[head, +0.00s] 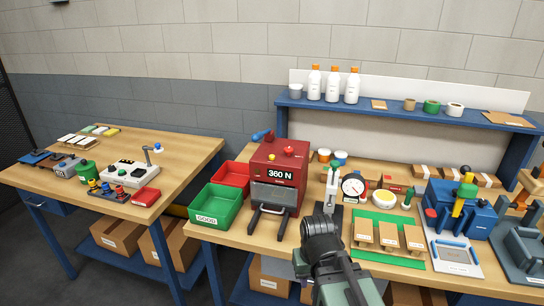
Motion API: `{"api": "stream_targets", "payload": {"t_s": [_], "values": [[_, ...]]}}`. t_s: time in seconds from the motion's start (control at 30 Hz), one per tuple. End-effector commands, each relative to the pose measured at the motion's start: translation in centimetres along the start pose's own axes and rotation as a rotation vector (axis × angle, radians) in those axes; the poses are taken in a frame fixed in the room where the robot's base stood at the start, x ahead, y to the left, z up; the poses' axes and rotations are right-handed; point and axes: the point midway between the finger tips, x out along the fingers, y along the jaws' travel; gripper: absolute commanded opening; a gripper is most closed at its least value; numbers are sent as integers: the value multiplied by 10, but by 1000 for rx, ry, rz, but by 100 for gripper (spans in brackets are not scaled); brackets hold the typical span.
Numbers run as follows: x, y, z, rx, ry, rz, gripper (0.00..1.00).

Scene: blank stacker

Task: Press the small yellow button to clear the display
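A red machine (281,166) stands on the right-hand bench, with a lit display (280,174) reading "360 N". A larger red button (289,151) sits on its top, and a blue handle (262,135) sticks up at its back left. The fingers of my gripper cannot be told apart, and nothing is seen held.
Green (216,206) and red (231,177) bins stand left of the machine. A grey upright instrument (332,188), a round dial (353,186) and a green mat (365,217) with boxes lie to its right. The left table (180,150) holds a control box and small parts.

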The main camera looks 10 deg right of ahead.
Motion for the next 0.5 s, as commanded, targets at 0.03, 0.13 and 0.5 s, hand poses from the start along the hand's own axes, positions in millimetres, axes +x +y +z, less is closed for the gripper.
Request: {"api": "stream_targets", "payload": {"t_s": [0.03,0.13,0.5], "values": [[0,0,0,0,0,0,23],[0,0,0,0,0,0,8],[0,0,0,0,0,0,0]]}}
